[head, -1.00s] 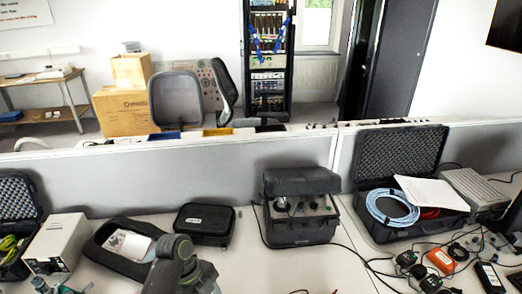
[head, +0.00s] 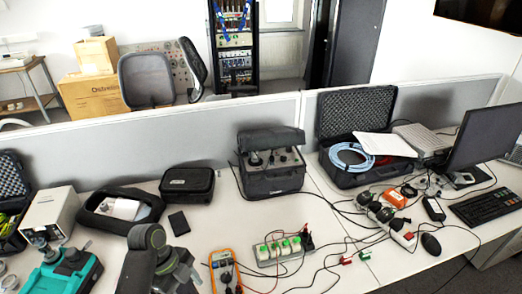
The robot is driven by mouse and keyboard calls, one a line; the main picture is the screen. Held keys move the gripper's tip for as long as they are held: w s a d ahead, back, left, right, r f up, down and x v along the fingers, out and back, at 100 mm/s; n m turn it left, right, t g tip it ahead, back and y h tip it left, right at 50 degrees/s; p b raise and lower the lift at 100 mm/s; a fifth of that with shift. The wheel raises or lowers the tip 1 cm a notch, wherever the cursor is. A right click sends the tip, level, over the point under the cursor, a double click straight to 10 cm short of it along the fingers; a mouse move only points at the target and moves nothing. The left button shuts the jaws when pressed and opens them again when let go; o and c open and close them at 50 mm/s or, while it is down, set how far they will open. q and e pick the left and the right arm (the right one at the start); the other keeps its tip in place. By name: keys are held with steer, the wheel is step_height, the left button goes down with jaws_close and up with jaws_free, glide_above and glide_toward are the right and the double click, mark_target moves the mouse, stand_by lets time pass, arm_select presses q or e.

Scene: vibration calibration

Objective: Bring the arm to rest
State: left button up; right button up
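A dark grey jointed arm (head: 152,262) with a green ring, which looks like one of my own, rises from the bottom edge of the head view, left of the middle. It stands in front of the table, and its lower part is cut off by the frame. I cannot tell from this view whether it is my left or right arm. No gripper fingers show, so neither gripper's opening can be seen.
Near the arm are a teal device (head: 62,274), an orange multimeter (head: 224,272) and a power strip (head: 284,250). A black case (head: 272,178), open case (head: 355,120) and monitor (head: 487,137) stand farther back. Cables cross the right side.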

arm_select(q)
steer(key=s+a+r+n+t+y, duration=0.1)
steer(key=s+a+n+t+y, duration=0.1)
steer(key=s+a+n, duration=0.4)
steer(key=s+a+r+n+t+y, duration=0.1)
steer(key=s+a+n+t+y, duration=0.1)
steer(key=s+n, duration=0.6)
steer(key=s+a+r+n+t+y, duration=0.1)
steer(key=s+a+n+y, duration=0.1)
steer(key=s+a+n, duration=0.5)
step_height(320, 180, down, 30)
steer(key=w+d+n+g+b, duration=0.1)
steer(key=d+n+b, duration=0.1)
steer(key=b, duration=0.3)
steer(key=s+f+b, duration=0.2)
steer(key=s+f, duration=0.5)
steer(key=f, duration=0.3)
steer(key=s+d+f+g+h+b, duration=0.1)
steer(key=s+f+b, duration=0.2)
steer(key=s+f, duration=0.4)
step_height(320, 180, down, 4)
steer(key=shift+s+r, duration=0.2)
steer(key=shift+s, duration=0.2)
